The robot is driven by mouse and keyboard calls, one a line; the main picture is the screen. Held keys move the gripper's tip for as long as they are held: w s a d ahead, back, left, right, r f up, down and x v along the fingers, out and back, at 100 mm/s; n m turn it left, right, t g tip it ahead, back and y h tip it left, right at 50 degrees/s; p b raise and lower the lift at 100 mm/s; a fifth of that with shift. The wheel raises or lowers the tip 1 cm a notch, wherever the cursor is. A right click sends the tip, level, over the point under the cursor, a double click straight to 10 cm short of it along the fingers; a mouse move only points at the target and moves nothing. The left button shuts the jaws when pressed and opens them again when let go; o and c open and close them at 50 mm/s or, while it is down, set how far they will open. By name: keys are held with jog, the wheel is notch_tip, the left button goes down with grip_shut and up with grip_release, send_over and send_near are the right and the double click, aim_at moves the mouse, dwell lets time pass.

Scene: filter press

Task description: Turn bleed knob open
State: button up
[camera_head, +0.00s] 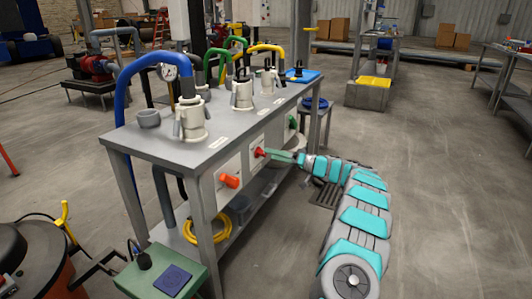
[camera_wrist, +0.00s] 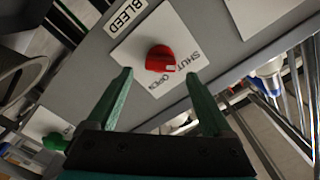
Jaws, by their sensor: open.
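The red bleed knob (camera_wrist: 160,58) sits on a white plate (camera_wrist: 138,36) beside a BLEED label (camera_wrist: 125,15) in the wrist view. The words SHUT and OPEN are printed on the plate. A pale mark on the knob's lower right edge lies near these words; I cannot tell exactly which one it points to. My gripper (camera_wrist: 158,77) is open, its green fingers apart and their tips just short of the knob, one toward each side. In the head view my gripper (camera_head: 282,156) reaches the red knob (camera_head: 259,152) from the right. Contact is not visible.
An orange knob (camera_head: 230,181) is nearer on the same panel, and a green knob (camera_head: 292,122) is farther along. The grey bench (camera_head: 165,145) carries pale filter housings (camera_head: 192,120) and coloured hoses. The floor right of my arm is clear.

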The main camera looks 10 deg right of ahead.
aim_at(261, 153)
jog(key=x, duration=0.3)
jog(key=shift+w+a, duration=0.1)
jog(key=shift+a, duration=0.05)
grip_shut()
dwell(0.6)
